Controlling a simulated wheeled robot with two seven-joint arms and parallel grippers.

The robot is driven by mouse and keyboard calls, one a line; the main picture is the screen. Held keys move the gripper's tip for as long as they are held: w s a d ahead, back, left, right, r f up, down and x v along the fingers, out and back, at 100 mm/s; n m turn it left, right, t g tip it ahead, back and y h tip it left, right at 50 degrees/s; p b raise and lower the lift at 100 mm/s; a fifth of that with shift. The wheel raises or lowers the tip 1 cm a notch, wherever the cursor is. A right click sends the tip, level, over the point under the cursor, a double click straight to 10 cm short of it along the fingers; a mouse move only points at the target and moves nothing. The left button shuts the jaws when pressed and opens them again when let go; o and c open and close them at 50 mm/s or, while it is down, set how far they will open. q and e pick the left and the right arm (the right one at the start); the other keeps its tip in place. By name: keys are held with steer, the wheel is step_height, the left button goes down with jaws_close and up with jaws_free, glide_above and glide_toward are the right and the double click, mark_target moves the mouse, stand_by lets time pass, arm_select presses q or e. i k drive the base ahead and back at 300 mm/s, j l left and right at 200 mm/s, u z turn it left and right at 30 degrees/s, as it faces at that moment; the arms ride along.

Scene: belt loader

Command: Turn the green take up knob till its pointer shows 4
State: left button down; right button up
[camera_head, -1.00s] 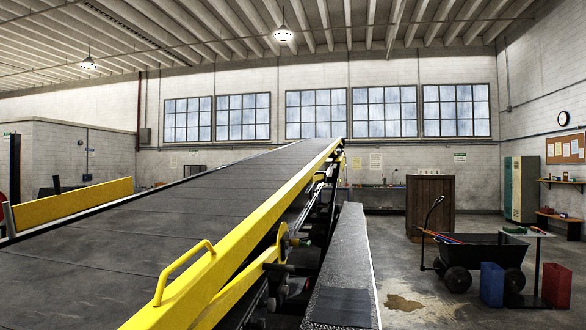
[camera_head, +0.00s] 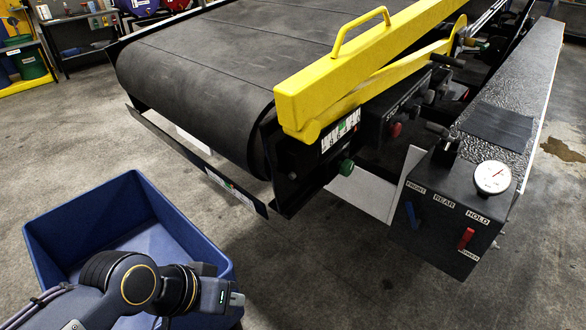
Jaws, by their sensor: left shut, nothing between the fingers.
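A green knob (camera_head: 346,167) sits at the near lower corner of the belt loader's end, below a white scale plate (camera_head: 340,131) with dark numbers and a green patch. The pointer reading is too small to tell. My left gripper (camera_head: 238,299) is at the bottom of the head view, in front of the blue bin, well to the lower left of the knob and apart from it. It is shut and empty. My right gripper is not in view.
The blue bin (camera_head: 195,238) stands on the floor at lower left. The black belt (camera_head: 215,75) and yellow rail (camera_head: 350,65) lie above the knob. Floor between bin and box is clear.

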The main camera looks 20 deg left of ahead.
mark_target(346, 167)
steer(key=u, duration=0.25)
steer(key=i+l+u, duration=0.15)
steer(key=i+l, duration=0.25)
steer(key=i+l+u, duration=0.1)
steer(key=i+l, duration=0.25)
steer(key=l, duration=0.25)
